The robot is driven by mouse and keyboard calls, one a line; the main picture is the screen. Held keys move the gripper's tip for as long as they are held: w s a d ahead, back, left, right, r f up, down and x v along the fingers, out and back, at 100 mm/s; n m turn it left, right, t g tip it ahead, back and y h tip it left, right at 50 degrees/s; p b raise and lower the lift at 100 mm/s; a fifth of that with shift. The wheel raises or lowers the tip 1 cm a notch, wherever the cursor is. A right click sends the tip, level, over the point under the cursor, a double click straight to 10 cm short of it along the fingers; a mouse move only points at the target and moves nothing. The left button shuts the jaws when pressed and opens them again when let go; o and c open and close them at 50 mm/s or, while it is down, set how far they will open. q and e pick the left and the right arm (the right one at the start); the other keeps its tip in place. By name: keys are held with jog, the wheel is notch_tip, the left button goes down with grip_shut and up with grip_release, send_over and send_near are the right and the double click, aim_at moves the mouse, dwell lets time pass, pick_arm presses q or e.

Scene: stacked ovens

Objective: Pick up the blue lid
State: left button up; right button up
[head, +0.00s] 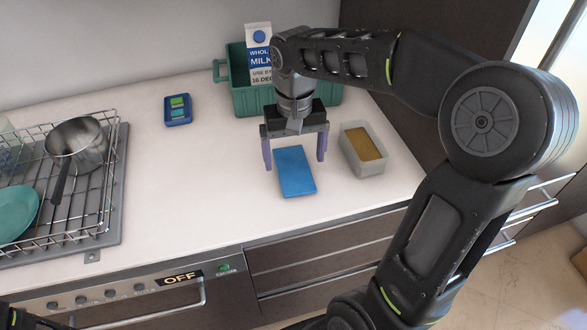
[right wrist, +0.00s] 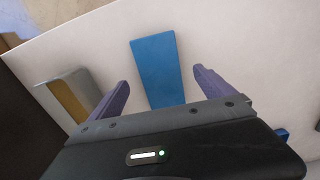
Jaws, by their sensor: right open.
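The blue lid (head: 293,172) lies flat on the white counter. It also shows in the right wrist view (right wrist: 157,68), where its near end is hidden behind my gripper body. My right gripper (head: 294,164) is above the lid with its purple fingers pointing down. In the right wrist view, my right gripper (right wrist: 160,80) is open, with one finger on each side of the lid and nothing held between them. At the lower left edge of the head view, a dark part shows, but I cannot make out my left gripper's fingers.
A grey container (head: 362,149) with a brown-yellow inside stands right of the lid. A green crate (head: 244,95) holding a milk carton (head: 258,55) stands behind. A dish rack (head: 107,180) with a pot (head: 77,146) is at left. A small blue box (head: 178,110) lies between. Counter left of the lid is clear.

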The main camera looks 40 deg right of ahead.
aim_at(294, 172)
notch_tip(294, 172, down, 4)
jog(key=shift+f, duration=0.15)
dwell(0.6)
jog(key=c, duration=1.4)
jog(key=shift+w, duration=0.1)
notch_tip(294, 172, up, 10)
jog(key=shift+r, duration=0.1)
dwell(0.3)
